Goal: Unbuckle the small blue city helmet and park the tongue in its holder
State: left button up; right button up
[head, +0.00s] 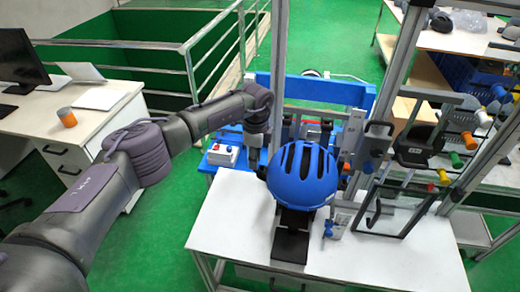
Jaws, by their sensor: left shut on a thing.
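The blue city helmet (302,176) with dark vents sits on a black stand (291,238) on the white table. My left arm reaches in from the left, and my left gripper (262,170) is at the helmet's left edge. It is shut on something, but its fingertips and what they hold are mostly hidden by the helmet. The chin strap, the buckle and its tongue cannot be made out. I cannot tell which part is the tongue holder. My right gripper is not in view.
The white table (232,235) is clear at the front left. A framed clear panel (393,210) stands right of the helmet, beside metal uprights. A white box with red buttons (222,155) is at the left rear. Coloured knobs (470,140) are at the right.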

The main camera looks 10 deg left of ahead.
pick_arm(q)
jog(key=shift+s+a+f+p, duration=0.95)
jog(key=shift+s+f+p, duration=2.05)
jog(key=shift+s, duration=2.55)
jog(key=shift+s+d+f+b, duration=0.5)
jog(key=shift+s+d+f, duration=0.6)
jog(key=shift+d, duration=2.05)
jog(key=shift+s+d+f+b, duration=0.5)
jog(key=shift+s+d+f, duration=0.55)
jog(key=shift+d, duration=2.1)
jog(key=w+d+r+b, duration=0.1)
jog(key=w+d+b, duration=0.1)
jog(key=d+b, duration=0.7)
jog(key=w+d+r+b, duration=0.1)
jog(key=w+d+b, duration=0.1)
jog(key=d+b, duration=0.6)
jog(key=d, duration=0.3)
jog(key=shift+w+d+r+b, duration=0.15)
jog(key=shift+d+r+b, duration=0.15)
jog(key=shift+b, duration=0.1)
